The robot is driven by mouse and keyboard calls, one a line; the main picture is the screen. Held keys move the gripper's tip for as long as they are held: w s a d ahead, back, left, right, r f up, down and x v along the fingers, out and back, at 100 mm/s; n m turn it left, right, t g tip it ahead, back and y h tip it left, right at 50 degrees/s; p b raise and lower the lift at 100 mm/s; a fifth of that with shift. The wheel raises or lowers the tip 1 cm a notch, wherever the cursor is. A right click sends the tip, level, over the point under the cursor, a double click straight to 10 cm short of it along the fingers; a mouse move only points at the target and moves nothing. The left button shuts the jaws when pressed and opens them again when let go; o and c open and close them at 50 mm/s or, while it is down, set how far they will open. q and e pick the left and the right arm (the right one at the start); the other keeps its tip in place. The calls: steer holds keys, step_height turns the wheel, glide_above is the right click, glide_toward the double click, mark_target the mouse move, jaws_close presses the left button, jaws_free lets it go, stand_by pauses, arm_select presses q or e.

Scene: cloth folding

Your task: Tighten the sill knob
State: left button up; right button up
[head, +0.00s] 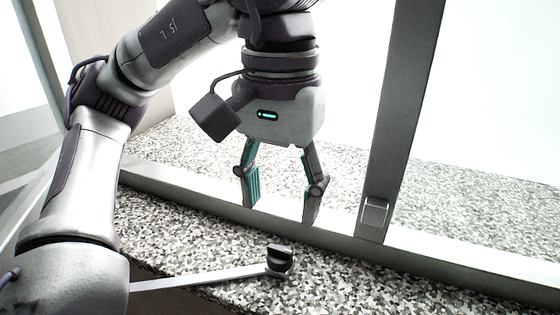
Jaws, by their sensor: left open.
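The sill knob (280,260) is a small black knob with a raised grip ridge. It sits on the end of a flat grey metal bar (205,276) at the speckled sill. My left gripper (281,205) is open and empty, with its fingers pointing down. In the picture it is above the knob, apart from it, with its fingertips in front of the window frame's lower rail. My right gripper is not in view.
The speckled sill (400,290) runs across the front. A grey window frame rail (440,252) crosses behind the knob, with an upright post (396,110) to the right and a small square block (374,214) at its foot. More speckled surface lies beyond.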

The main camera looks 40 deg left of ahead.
arm_select(q)
steer(key=shift+r, duration=2)
